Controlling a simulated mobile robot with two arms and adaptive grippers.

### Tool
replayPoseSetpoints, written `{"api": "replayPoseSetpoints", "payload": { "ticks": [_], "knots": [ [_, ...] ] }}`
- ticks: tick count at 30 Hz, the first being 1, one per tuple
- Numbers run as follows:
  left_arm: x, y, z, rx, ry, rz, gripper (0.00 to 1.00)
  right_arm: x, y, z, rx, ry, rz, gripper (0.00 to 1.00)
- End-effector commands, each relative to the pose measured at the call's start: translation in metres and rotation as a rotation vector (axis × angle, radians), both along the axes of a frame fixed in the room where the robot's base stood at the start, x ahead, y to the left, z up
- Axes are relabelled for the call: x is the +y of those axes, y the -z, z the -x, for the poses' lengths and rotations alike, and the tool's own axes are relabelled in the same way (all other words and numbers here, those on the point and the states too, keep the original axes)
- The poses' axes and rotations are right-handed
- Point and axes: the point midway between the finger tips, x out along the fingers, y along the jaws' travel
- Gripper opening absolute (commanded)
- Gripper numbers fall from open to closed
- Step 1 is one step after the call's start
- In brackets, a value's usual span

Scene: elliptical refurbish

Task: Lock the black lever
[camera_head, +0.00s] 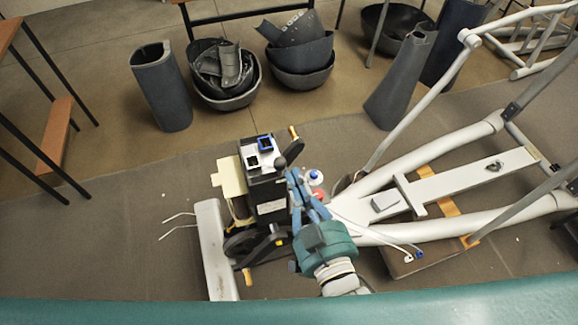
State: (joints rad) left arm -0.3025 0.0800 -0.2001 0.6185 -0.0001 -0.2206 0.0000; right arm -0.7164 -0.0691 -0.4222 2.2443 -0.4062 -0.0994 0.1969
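A black lever (292,151) with a rounded end sticks out at the upper right of a black box-shaped unit (268,190). The unit stands on the elliptical machine's frame. My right gripper (296,178), with blue-grey fingers on a teal wrist, reaches up from below beside the unit's right side. Its fingertips are just below the lever; I cannot tell whether they touch it. The fingers look close together, but their gap is not clear from above. My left gripper is not in view.
The elliptical's pale frame (425,165) extends right, with a grey end bar (213,245) at left. Wooden-tipped cranks (248,277) jut from the unit. White cables (375,232) lie near my wrist.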

Motion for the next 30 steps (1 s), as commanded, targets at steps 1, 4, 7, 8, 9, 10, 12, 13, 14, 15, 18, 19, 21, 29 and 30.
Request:
{"api": "replayPoseSetpoints", "payload": {
  "ticks": [1,4,7,8,9,10,12,13,14,15,18,19,21,29,30],
  "knots": [
    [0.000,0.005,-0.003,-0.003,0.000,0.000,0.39,-0.002,0.002,0.009,0.003,0.000,0.000,0.00],
    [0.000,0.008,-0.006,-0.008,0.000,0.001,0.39,-0.005,0.000,0.020,0.001,-0.001,0.000,0.00],
    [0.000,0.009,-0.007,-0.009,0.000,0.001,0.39,-0.007,-0.002,0.027,0.000,0.000,0.000,0.00],
    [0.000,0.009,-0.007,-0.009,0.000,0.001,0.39,-0.008,-0.002,0.028,-0.001,0.000,0.000,0.00],
    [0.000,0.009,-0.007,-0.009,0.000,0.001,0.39,-0.008,-0.003,0.029,-0.001,0.000,0.000,0.00],
    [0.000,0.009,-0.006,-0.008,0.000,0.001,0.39,-0.008,-0.003,0.029,-0.001,0.000,0.000,0.00],
    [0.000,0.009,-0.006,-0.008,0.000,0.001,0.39,-0.008,-0.003,0.030,-0.001,-0.001,0.000,0.00],
    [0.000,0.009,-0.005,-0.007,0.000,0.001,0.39,-0.008,-0.004,0.030,-0.002,-0.001,-0.001,0.00],
    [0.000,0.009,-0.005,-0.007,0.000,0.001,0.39,-0.008,-0.004,0.030,-0.002,-0.001,-0.001,0.00],
    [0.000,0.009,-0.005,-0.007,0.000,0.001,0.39,-0.008,-0.004,0.030,-0.002,-0.001,-0.001,0.00],
    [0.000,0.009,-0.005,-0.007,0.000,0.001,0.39,-0.008,-0.004,0.029,-0.001,-0.001,0.000,0.00],
    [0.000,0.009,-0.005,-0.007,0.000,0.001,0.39,-0.008,-0.004,0.029,-0.001,-0.001,0.000,0.00],
    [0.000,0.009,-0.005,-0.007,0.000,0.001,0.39,-0.008,-0.003,0.029,-0.001,0.000,0.000,0.00],
    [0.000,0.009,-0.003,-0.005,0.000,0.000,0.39,-0.006,0.005,0.029,0.011,-0.005,0.005,0.00],
    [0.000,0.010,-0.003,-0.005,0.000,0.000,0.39,-0.004,0.015,0.030,0.025,-0.010,0.010,0.00]
  ]
}}
